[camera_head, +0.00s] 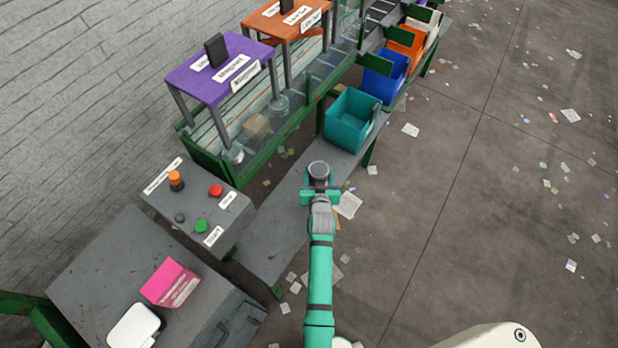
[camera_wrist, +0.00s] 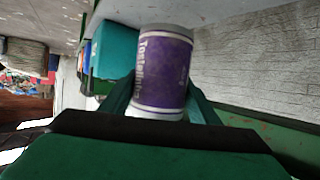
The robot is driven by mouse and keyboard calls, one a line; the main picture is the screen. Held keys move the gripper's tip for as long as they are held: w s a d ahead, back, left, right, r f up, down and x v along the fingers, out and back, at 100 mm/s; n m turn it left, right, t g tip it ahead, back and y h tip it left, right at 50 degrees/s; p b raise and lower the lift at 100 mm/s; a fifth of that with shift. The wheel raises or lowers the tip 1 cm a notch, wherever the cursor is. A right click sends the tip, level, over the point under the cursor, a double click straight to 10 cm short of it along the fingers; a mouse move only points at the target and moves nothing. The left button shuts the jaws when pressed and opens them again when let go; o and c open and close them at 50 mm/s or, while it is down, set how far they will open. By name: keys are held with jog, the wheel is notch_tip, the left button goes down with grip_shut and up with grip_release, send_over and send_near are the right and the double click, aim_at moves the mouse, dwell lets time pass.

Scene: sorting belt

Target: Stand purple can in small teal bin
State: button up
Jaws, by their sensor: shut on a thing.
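The purple can (camera_wrist: 164,70) has white bands and lettering and fills the middle of the wrist view. My gripper (camera_wrist: 160,98) is shut on it, one finger on each side. In the head view my gripper (camera_head: 319,188) holds the can (camera_head: 319,170) over the grey bench; only the can's grey top end shows clearly there. The teal bin also shows in the wrist view (camera_wrist: 112,50), left of the can.
A blue bin (camera_head: 384,78) and an orange bin (camera_head: 405,47) stand behind the teal bin. The green-framed belt and a purple table (camera_head: 219,70) are at the left. A control box (camera_head: 200,205) with buttons stands left of the bench. Open floor lies to the right.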

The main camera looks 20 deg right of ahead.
jog(key=shift+w+a+f, duration=0.35)
jog(key=shift+w+f, duration=0.4)
jog(key=shift+f, duration=0.75)
jog(key=shift+w+a+f, duration=0.35)
jog(key=shift+w+f, duration=0.35)
jog(key=shift+f, duration=0.8)
jog(key=shift+w+a+f, duration=0.35)
jog(key=shift+w+f, duration=0.4)
jog(key=shift+f, duration=0.75)
jog(key=shift+f, duration=0.1)
jog(key=o, duration=1)
